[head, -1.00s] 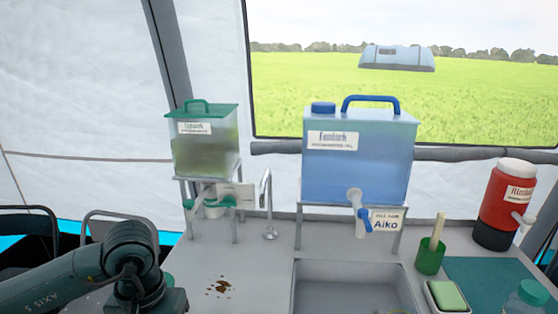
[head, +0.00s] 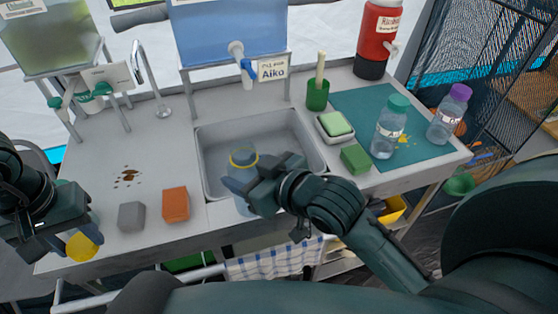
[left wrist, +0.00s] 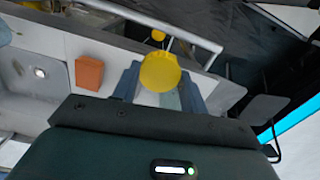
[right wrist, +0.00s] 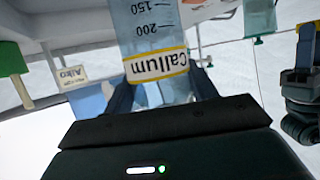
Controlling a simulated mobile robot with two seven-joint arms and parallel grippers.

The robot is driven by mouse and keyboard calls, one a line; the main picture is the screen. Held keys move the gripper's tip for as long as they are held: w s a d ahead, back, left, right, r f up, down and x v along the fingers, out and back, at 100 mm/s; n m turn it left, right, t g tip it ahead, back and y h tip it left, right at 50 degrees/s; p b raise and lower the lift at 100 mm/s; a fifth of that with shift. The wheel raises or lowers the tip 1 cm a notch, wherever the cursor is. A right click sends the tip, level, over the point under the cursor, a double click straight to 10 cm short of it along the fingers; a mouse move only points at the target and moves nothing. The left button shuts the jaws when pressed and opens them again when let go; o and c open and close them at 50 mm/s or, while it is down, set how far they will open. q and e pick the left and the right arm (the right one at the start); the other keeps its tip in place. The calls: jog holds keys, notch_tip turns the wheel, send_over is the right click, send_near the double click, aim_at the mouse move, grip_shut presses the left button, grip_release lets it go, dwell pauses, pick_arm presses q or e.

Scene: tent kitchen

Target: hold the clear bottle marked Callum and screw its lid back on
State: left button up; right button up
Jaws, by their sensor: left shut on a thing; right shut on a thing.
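The clear bottle (head: 240,172) is in my right gripper (head: 254,187), upright in front of the sink, with a yellow ring around its top and no lid on it. In the right wrist view the bottle (right wrist: 150,30) shows "Callum" on a yellow-edged label (right wrist: 156,66), between the fingers. My left gripper (head: 72,236) is shut on a yellow lid (head: 83,246) at the counter's front left. The lid (left wrist: 159,72) also shows between the fingers in the left wrist view. Lid and bottle are well apart.
An orange block (head: 175,204) and a grey block (head: 131,216) lie on the counter between the grippers. The sink (head: 213,134) is behind the bottle. Two other clear bottles, green-lidded (head: 390,128) and purple-lidded (head: 447,115), stand at the right on or by a teal mat (head: 362,100).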

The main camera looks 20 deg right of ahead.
jog(key=a+n+y, duration=0.1)
jog(key=a, duration=0.1)
jog(key=a+n+g+y, duration=0.1)
jog(key=a, duration=0.1)
jog(key=w+a+n+g+y, duration=0.1)
jog(key=shift+a+r, duration=0.2)
jog(key=shift+a, duration=0.2)
pick_arm(q)
jog(key=w+d+r+m, duration=0.1)
jog(key=d+r+m, duration=0.1)
jog(key=d+r, duration=0.5)
jog(key=w+d+r+m, duration=0.1)
jog(key=d+r, duration=0.7)
jog(key=d, duration=0.9)
jog(key=shift+w+d+r+m, duration=0.15)
jog(key=shift+w+r+m, duration=0.1)
jog(key=shift+w+m, duration=0.2)
jog(key=shift+f, duration=0.15)
jog(key=shift+f, duration=1.85)
jog(key=shift+f, duration=0.9)
